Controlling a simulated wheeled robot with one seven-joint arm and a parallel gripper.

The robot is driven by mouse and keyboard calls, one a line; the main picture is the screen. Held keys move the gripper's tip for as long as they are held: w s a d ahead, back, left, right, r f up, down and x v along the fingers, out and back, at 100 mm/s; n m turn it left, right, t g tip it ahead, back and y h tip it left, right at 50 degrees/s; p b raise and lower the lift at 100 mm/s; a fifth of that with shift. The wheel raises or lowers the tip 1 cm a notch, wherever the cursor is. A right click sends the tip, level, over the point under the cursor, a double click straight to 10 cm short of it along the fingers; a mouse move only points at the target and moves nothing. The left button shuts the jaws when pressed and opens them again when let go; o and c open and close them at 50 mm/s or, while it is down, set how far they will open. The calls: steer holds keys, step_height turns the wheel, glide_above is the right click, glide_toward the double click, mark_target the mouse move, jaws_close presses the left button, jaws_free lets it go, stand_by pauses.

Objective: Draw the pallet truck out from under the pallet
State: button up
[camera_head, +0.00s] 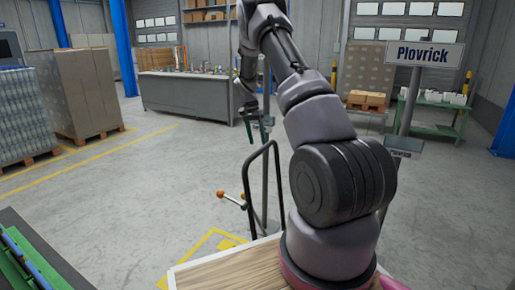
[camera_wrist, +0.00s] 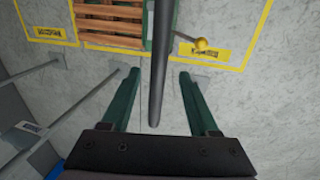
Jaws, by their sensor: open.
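My gripper (camera_head: 258,131) has two dark green fingers, spread open and pointing down, above the black loop handle (camera_head: 277,180) in the head view. In the wrist view my gripper (camera_wrist: 159,74) is open, with a dark bar (camera_wrist: 160,65) running through the gap between its fingers. The bar looks like part of the handle; I see no finger contact and cannot tell its depth. A wooden pallet (camera_wrist: 110,25) lies at the top of the wrist view, beside a green strip. The pallet truck's body and forks are mostly hidden.
Loaded pallets (camera_head: 75,90) stand at left, a grey workbench (camera_head: 185,93) behind, and a Plovrick sign (camera_head: 424,54) at right. The left-centre floor is clear.

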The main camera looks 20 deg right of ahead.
steer(key=shift+s+d+f, duration=0.15)
steer(key=shift+s+f, duration=0.05)
steer(key=shift+f, duration=0.85)
steer(key=shift+s+d+f, duration=0.1)
steer(key=shift+s+f, duration=0.1)
steer(key=shift+f, duration=0.85)
jaws_close()
steer(key=shift+r, duration=0.1)
